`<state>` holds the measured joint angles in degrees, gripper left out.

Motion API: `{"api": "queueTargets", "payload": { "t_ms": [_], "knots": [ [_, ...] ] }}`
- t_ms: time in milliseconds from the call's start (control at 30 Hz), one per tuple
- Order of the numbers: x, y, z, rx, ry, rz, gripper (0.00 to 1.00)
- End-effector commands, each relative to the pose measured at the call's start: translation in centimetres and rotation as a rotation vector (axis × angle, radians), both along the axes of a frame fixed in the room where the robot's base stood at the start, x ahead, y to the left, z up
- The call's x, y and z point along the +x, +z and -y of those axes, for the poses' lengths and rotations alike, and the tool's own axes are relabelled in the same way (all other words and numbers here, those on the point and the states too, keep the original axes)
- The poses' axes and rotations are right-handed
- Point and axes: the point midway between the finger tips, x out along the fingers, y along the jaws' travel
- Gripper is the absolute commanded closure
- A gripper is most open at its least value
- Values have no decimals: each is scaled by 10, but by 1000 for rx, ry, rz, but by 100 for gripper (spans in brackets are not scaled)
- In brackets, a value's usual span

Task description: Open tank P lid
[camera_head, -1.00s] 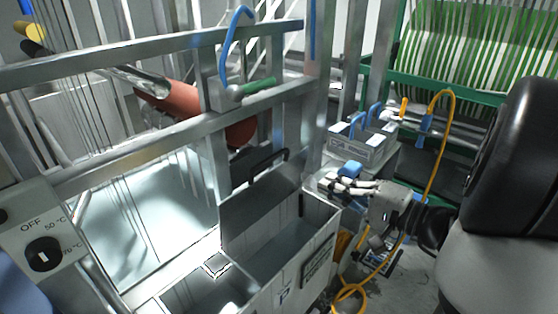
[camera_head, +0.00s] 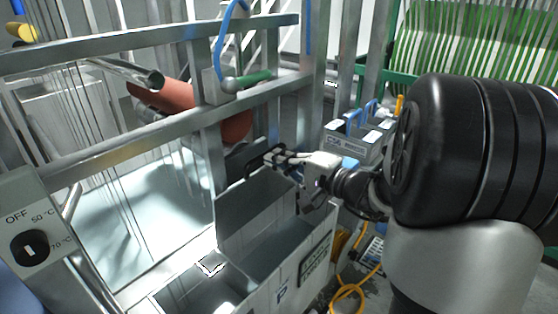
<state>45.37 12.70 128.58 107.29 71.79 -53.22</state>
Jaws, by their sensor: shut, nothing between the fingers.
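Tank P is a grey metal box (camera_head: 262,296) with a letter P on its front wall, at the lower middle. Its top is open and I see into its empty-looking inside. Its lid (camera_head: 250,207) stands steeply raised along the far-left side. A black bar handle (camera_head: 250,168) is on the lid's upper edge. My gripper (camera_head: 272,156) is shut and empty, right at the handle's right end. I cannot tell whether it touches the handle or lid. My arm comes in from the right and hides part of the area behind it.
A metal frame rail (camera_head: 150,150) runs behind the lid, with a red-brown roller (camera_head: 180,100) beyond it. A control box with a dial (camera_head: 35,245) is at left. A grey box with blue handles (camera_head: 350,140) stands behind my gripper. A yellow cable (camera_head: 350,295) lies on the floor.

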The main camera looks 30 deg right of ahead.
Motion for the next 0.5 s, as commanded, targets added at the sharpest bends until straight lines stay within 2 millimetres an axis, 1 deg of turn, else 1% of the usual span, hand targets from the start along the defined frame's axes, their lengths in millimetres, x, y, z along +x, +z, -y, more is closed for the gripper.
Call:
{"api": "queueTargets", "payload": {
  "t_ms": [333, 500],
  "knots": [
    [1, 1, -1, -2, 2, -6, 100],
    [9, 8, -6, -23, 10, -76, 100]
  ]
}}
